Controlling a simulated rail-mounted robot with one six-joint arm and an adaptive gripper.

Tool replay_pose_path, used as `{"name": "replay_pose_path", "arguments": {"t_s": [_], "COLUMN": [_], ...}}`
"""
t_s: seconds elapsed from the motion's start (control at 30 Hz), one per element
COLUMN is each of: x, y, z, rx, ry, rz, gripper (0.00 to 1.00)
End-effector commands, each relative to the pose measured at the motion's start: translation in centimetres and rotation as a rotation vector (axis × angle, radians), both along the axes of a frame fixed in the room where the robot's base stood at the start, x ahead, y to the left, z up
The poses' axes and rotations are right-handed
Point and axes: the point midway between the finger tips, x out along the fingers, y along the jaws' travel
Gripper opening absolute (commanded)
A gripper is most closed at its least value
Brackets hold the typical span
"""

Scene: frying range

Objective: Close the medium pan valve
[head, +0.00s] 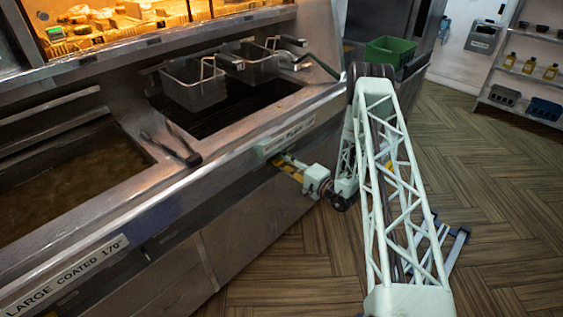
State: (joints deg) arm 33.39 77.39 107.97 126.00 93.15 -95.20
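The fryer front (180,215) runs diagonally across the view. A label plate (286,137), only partly legible, is on its front edge below the pan with the baskets. Just under this label my gripper (287,167) reaches in at the fryer front, at the end of my pale green arm. Something yellow shows at its fingers; I cannot tell whether it is the valve handle or part of the gripper. The medium pan valve is not clearly visible there, and the fingers are too small to read as open or shut.
Two wire baskets (195,84) (257,62) hang over the dark pan. A left pan (62,182) holds brownish oil above a "LARGE COATED 170°" label (68,275). A green crate (390,51) is at the back. Shelves (533,60) stand far right. The wooden floor right of my arm is mostly clear.

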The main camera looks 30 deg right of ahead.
Motion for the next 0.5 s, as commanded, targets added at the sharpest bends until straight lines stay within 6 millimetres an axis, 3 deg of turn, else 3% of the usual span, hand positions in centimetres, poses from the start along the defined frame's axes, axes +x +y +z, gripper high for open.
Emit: {"name": "replay_pose_path", "arguments": {"t_s": [0.27, 0.5], "x": [-1.3, -3.8], "y": [-0.6, -1.6], "z": [0.0, 0.0], "rx": [0.0, 0.001], "ry": [0.001, 0.0], "rz": [-0.003, -0.003], "gripper": [0.26, 0.26]}}
